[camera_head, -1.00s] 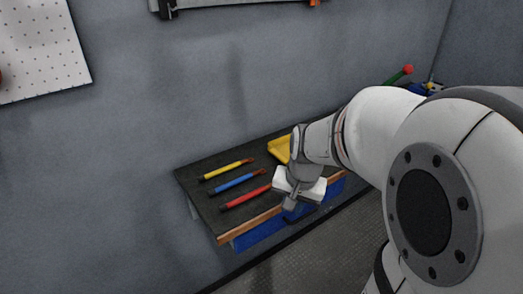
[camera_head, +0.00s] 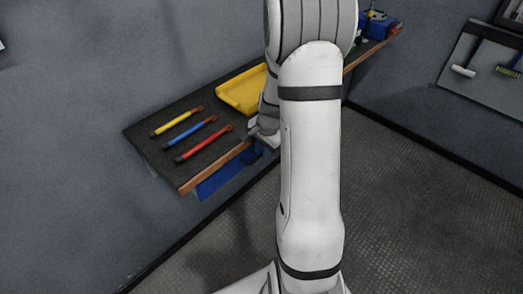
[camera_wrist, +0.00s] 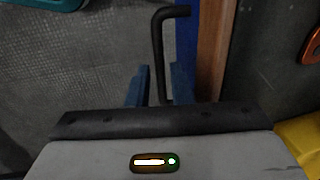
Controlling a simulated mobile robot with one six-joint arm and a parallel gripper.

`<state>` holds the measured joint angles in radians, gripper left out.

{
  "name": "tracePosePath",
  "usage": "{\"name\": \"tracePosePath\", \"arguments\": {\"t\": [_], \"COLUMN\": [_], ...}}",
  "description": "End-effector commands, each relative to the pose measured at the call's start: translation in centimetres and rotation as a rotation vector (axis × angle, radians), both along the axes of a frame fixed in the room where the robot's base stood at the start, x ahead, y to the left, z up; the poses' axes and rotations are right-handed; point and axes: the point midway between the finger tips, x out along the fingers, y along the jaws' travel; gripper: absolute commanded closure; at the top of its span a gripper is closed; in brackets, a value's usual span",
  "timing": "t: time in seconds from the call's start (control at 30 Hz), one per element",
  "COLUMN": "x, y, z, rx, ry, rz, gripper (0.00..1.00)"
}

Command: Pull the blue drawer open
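The blue drawer (camera_head: 222,177) sits under the wooden front edge of the bench, its front close below that edge. Its dark bent handle (camera_wrist: 158,50) sticks out from the front in the wrist view. My gripper (camera_wrist: 160,85) is at the handle, with one blue finger on each side of the bar. Gaps show between the fingers and the bar, so the gripper looks open around it. In the head view my gripper (camera_head: 262,138) is at the bench's front edge, and my arm hides the right part of the drawer.
The bench top (camera_head: 150,135) holds yellow, blue and red-handled tools (camera_head: 203,143) and a yellow tray (camera_head: 243,91). A blue item (camera_head: 375,25) stands at the far right end. Bare floor (camera_head: 420,190) lies in front. A tool board (camera_head: 485,70) hangs at right.

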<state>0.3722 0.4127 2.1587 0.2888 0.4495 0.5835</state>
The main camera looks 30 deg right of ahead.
Motion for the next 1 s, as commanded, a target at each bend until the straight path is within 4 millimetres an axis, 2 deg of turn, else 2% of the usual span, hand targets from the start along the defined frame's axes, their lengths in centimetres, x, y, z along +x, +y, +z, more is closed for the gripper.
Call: {"name": "tracePosePath", "arguments": {"t": [0.13, 0.4, 0.67, 1.0], "x": [0.17, 0.20, 0.20, 0.19], "y": [0.08, 0.05, 0.01, -0.02], "z": [-1.07, -1.22, -1.20, -1.19], "rx": [0.000, -0.001, 0.000, 0.000], "ry": [0.000, 0.000, -0.001, -0.001], "rz": [-0.001, -0.001, -0.001, -0.002], "gripper": [0.80, 0.80, 1.00, 1.00]}}
